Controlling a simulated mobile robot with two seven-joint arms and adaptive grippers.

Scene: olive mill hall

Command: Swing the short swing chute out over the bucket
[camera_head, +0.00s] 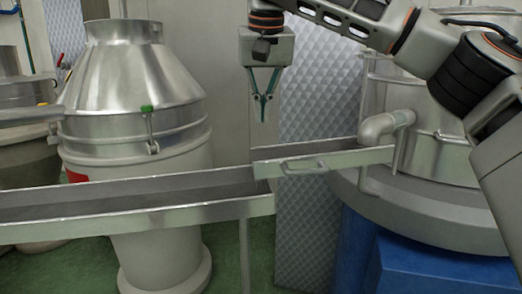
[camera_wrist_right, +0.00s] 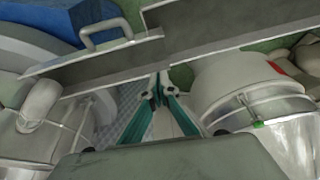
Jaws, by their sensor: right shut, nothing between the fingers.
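The short swing chute (camera_head: 350,158) is a narrow metal channel with a bar handle (camera_head: 305,166) on its near side. Its left end meets the right end of the long metal trough (camera_head: 130,220), roughly in line with it. Its right end reaches to the pipe elbow (camera_head: 378,128) of the steel tank. My right gripper (camera_head: 262,108) points down, shut and empty, above and behind the joint between chute and trough, apart from the handle. The right wrist view shows the chute (camera_wrist_right: 95,63), its handle (camera_wrist_right: 100,32) and the gripper (camera_wrist_right: 158,85). I cannot make out a bucket. My left gripper is out of view.
A steel-topped drum (camera_head: 135,80) with clamps stands behind the trough. The steel tank (camera_head: 425,110) on a grey round base stands at right, with a blue block (camera_head: 430,275) below. A quilted metal panel (camera_head: 310,100) stands behind the chute. A post (camera_head: 245,255) supports the trough.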

